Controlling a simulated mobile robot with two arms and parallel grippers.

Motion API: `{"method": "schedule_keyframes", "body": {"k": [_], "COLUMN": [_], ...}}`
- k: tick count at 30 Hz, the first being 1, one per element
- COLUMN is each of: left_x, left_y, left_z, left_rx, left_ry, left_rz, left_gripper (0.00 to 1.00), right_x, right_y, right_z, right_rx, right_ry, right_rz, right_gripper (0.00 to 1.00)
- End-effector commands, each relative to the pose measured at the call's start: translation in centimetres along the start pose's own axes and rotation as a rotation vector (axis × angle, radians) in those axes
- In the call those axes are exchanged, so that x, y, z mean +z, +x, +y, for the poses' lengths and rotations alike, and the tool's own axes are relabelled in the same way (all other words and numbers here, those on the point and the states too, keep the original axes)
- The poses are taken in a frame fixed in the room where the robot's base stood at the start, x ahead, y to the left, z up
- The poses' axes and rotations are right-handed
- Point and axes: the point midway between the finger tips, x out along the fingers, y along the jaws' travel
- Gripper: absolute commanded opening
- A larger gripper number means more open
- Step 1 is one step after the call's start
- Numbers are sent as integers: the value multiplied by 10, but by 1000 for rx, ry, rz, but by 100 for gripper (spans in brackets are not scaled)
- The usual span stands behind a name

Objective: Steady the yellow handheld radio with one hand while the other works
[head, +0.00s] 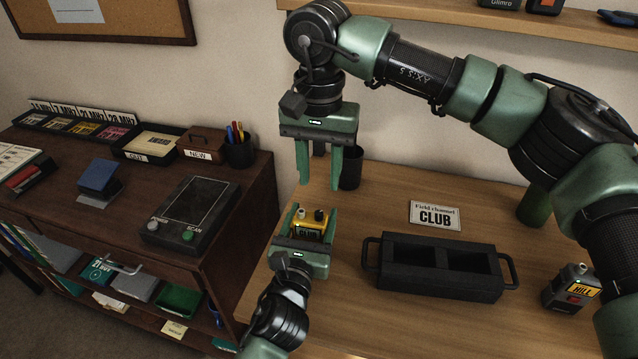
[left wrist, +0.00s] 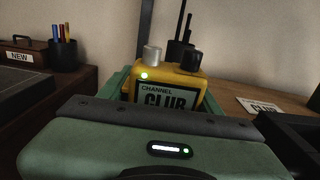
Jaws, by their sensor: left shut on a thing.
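The yellow handheld radio (head: 308,222) stands upright at the left edge of the wooden desk. My left gripper (head: 306,222) is shut on it, with one green finger on each side. In the left wrist view the radio (left wrist: 195,77) shows a pale knob (left wrist: 152,54) and a black knob (left wrist: 191,60) on top, a lit green light, and a screen reading "CHANNEL CLUB" (left wrist: 167,96). My right gripper (head: 319,187) hangs above and behind the radio, pointing down, its fingers apart and empty. A card (head: 435,216) on the desk reads "Field channel CLUB".
A black two-compartment tray with handles (head: 432,285) stands right of the radio. A grey radio labelled "HILL" (head: 570,291) stands at the far right. A dark cup (head: 351,170) is behind my right gripper. A dark cabinet (head: 130,215) with a scanner-like device (head: 190,213) lies left.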

Motion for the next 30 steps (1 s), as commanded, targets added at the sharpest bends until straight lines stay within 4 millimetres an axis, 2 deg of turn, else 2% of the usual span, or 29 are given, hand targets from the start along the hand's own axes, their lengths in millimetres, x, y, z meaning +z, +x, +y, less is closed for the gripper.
{"method": "schedule_keyframes", "body": {"k": [11, 12, 15, 25, 30], "left_x": [-1, -1, 0, 0, -1], "left_y": [0, 0, 0, -1, -20], "left_z": [1, 1, 1, 1, 1], "left_rx": [2, 2, 2, 1, 1], "left_ry": [2, 2, 2, 1, 2], "left_rz": [1, 1, 1, 1, 1], "left_gripper": [8, 66, 89, 89, 89], "right_x": [0, 0, 0, 0, 0], "right_y": [-2, -2, -2, -2, -2], "right_z": [0, 0, 0, 0, 0], "right_rx": [1, 1, 1, 1, 1], "right_ry": [0, 0, 0, 1, 1], "right_rz": [-1, -1, -1, -1, -1], "right_gripper": [37, 37, 37, 37, 37]}}
